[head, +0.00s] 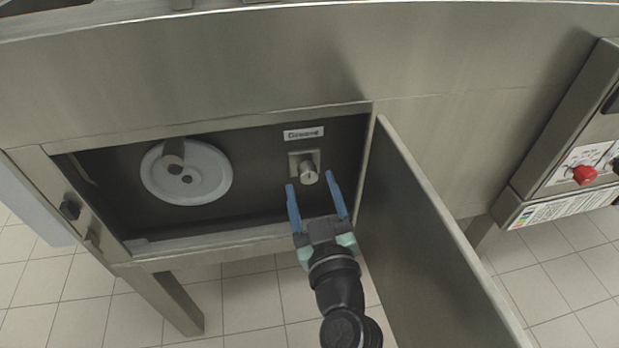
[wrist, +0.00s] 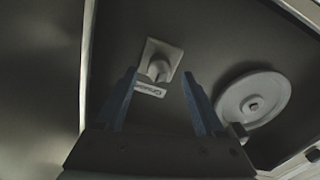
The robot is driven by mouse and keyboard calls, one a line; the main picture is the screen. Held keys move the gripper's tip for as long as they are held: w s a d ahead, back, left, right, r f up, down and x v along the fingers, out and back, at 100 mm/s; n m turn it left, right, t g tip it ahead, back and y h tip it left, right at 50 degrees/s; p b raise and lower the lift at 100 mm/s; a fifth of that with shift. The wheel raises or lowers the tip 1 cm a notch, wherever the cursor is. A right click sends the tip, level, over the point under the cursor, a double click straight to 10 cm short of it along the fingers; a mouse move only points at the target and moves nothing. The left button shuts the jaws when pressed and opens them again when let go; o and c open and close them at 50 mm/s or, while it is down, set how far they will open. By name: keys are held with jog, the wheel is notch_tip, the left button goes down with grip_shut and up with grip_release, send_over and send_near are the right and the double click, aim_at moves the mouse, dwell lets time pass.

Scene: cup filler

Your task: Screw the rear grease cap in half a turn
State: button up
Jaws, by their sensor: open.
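The rear grease cap (head: 309,173) is a small metal knob on a square plate, on the back wall inside an open cabinet. A label (head: 303,133) is fixed above it. In the wrist view the cap (wrist: 158,70) shows beyond the fingertips, between them. My gripper (head: 313,187) has blue fingers and is open, pointing into the cabinet at the cap. In the wrist view my gripper (wrist: 160,78) is empty. The fingers appear short of the cap or just at it; the exact gap cannot be told.
A light round disc (head: 205,172) sits in the cabinet at left. The open door (head: 425,235) stands close to the right of my arm. The cabinet's lower edge (head: 215,247) runs below. A control box with a red button (head: 585,175) is at far right.

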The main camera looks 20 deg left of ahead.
jog(key=shift+x, duration=1.3)
grip_shut()
